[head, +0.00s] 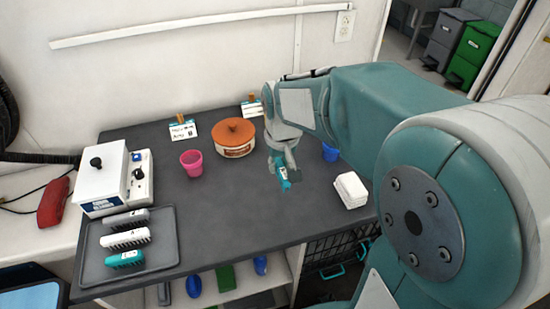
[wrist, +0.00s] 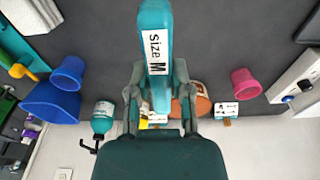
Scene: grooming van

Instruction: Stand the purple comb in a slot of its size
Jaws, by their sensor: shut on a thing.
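My gripper (head: 284,168) is shut on a teal piece (wrist: 155,75) with a white label reading "size M". In the wrist view my gripper (wrist: 157,98) has a finger on each side of it. In the head view it is held over the middle of the dark table, right of the orange-lidded pot. I see no clearly purple comb; the held piece looks teal. A tray (head: 165,235) at the left holds grey (head: 127,219), white (head: 125,238) and teal (head: 124,259) toothed pieces. No slot can be made out.
A pink cup (head: 191,163), orange-lidded pot (head: 233,137), blue cup (head: 330,152) and white block (head: 350,190) stand on the table. A white box with knobs (head: 102,178) is at the left. Cards (head: 183,130) stand at the back. The table's front middle is clear.

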